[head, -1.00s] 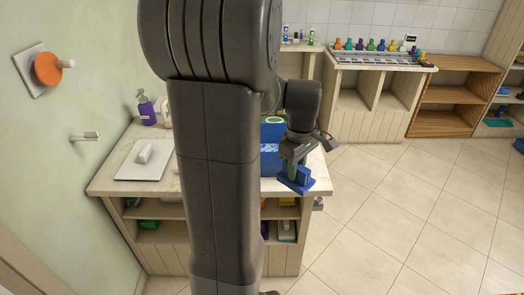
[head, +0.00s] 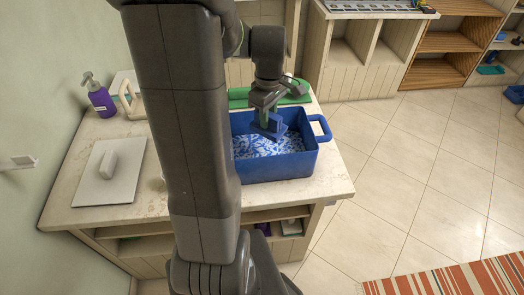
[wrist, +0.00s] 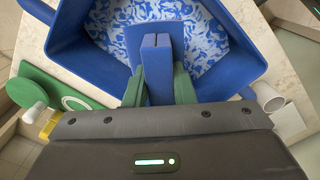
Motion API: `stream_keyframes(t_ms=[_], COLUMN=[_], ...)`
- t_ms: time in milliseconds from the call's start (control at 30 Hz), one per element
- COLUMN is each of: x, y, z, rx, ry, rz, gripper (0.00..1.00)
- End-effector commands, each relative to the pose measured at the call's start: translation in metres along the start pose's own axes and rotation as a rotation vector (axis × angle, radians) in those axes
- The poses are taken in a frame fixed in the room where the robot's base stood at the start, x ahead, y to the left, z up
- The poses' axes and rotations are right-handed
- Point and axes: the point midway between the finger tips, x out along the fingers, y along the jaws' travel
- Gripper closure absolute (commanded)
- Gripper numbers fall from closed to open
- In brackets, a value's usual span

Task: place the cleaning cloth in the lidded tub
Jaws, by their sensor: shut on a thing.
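My gripper (head: 264,116) is shut on a blue piece, which I take to be the cleaning cloth (head: 270,128). In the wrist view the cloth (wrist: 140,40) has an upright ridge between my green fingers and a flat wider part beyond. The open blue tub (head: 285,168) stands on the counter, with a blue-and-white patterned inside and a handle on its right. My gripper holds the cloth over the tub's opening; I cannot tell whether it touches the bottom. A pale flat lid with a raised handle (head: 92,188) lies on the counter at left, apart from the tub.
A purple pump bottle (head: 101,98) and a beige handled item (head: 130,100) stand at the counter's back left. A green item (head: 293,95) lies behind the tub. My arm hides the counter's middle. Open floor (head: 400,160) lies to the right.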

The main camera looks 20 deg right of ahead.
Motion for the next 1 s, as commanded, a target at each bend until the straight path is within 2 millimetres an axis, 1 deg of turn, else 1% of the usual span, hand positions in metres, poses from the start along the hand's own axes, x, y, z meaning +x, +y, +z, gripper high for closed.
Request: stream_keyframes(t_ms=[33,167,267,400,500,667,800,867,1000], x=[0.010,0.021,0.034,0.061,0.076,0.090,0.109,0.116,0.121], y=[0.000,-0.001,-0.001,-0.001,-0.001,-0.001,-0.001,-0.001,0.000], z=[0.000,0.001,0.001,0.001,0.001,0.000,0.001,0.001,0.000], rx=[0.000,0.000,0.000,0.000,0.000,0.000,0.000,0.000,0.000], ry=[-0.001,-0.001,-0.002,-0.003,-0.002,-0.001,-0.002,-0.002,0.000], rz=[-0.001,-0.002,-0.003,-0.004,-0.004,-0.002,-0.003,-0.003,0.001], gripper=[0.99,0.99,0.99,0.99,0.99,0.99,0.99,0.99,0.99])
